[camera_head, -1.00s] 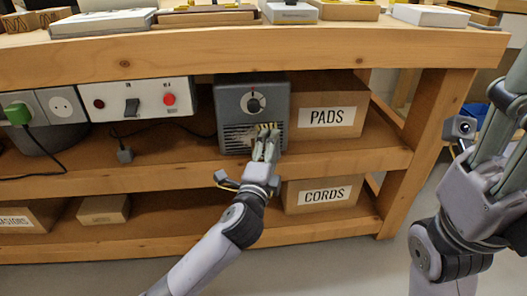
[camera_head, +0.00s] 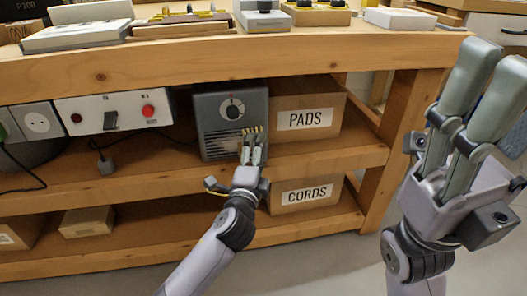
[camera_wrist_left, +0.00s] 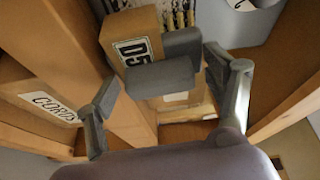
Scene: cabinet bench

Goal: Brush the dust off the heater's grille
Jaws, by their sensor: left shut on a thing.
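My left gripper (camera_head: 252,150) is in front of the grille's right side, shut on a small brush. The brush's pale bristle tips (camera_head: 252,131) are at the grille; contact cannot be told. In the left wrist view, bristles (camera_wrist_left: 178,20) show beyond the grey finger pads, with the heater (camera_wrist_left: 240,25) at upper right. My right gripper (camera_head: 486,72) is raised at the right, away from the heater; its finger gap is unclear.
The PADS box (camera_head: 308,143) stands close at the heater's right. The CORDS box (camera_head: 308,208) is on the shelf below. A switch panel (camera_head: 85,118) and cables are to the left. The bench top (camera_head: 250,62) overhangs the heater.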

